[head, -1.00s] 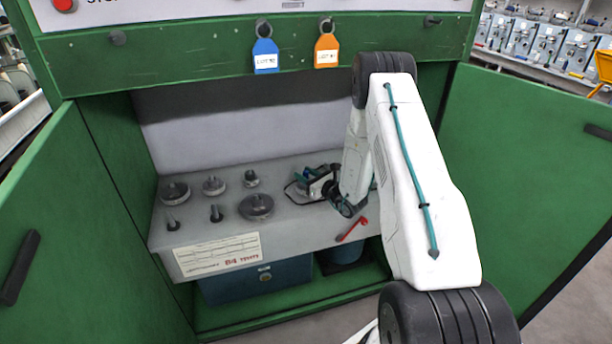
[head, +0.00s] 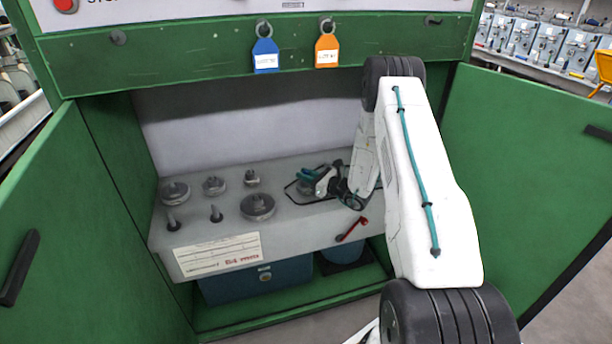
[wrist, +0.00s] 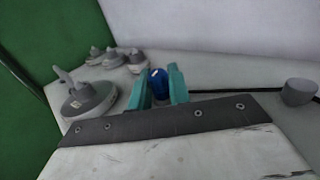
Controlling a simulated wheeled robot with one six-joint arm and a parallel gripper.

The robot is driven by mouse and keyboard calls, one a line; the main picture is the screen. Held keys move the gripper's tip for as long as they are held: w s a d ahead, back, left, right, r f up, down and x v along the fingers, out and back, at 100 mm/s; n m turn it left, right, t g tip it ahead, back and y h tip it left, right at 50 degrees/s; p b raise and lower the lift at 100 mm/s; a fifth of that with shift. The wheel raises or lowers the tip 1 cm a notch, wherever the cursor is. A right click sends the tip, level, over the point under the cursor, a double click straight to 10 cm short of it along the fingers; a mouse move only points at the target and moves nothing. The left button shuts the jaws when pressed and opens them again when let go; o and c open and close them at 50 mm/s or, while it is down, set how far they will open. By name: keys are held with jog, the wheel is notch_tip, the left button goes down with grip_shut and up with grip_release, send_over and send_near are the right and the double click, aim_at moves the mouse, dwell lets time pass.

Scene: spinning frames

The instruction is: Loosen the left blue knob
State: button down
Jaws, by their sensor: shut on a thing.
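The blue knob (wrist: 159,84) shows between the two teal fingers of my gripper (wrist: 160,86) in the wrist view. The fingers are shut on it, one at each side, and hide part of it. In the head view my gripper (head: 308,175) is low over the right half of the grey shelf, tilted with its fingers to the left. The knob cannot be made out there. I see no second blue knob.
Several grey round weights or discs (head: 257,206) stand on the grey shelf (head: 310,223), left of my gripper. A red handle (head: 351,230) is at the shelf's front edge. Open green doors (head: 540,170) flank the cabinet. Blue and orange tags (head: 265,55) hang above.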

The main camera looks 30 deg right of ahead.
jog(key=n+g+y, duration=0.2)
jog(key=y, duration=0.1)
jog(key=n+g+y, duration=0.2)
jog(key=y, duration=0.1)
jog(key=shift+d, duration=0.1)
jog(key=shift+n+g+y, duration=1.4)
jog(key=shift+n+g, duration=0.5)
jog(key=shift+g, duration=0.2)
jog(key=shift+n+g+y, duration=0.3)
jog(key=shift+g, duration=0.1)
jog(key=c, duration=1.4)
grip_release()
jog(key=shift+o, duration=0.2)
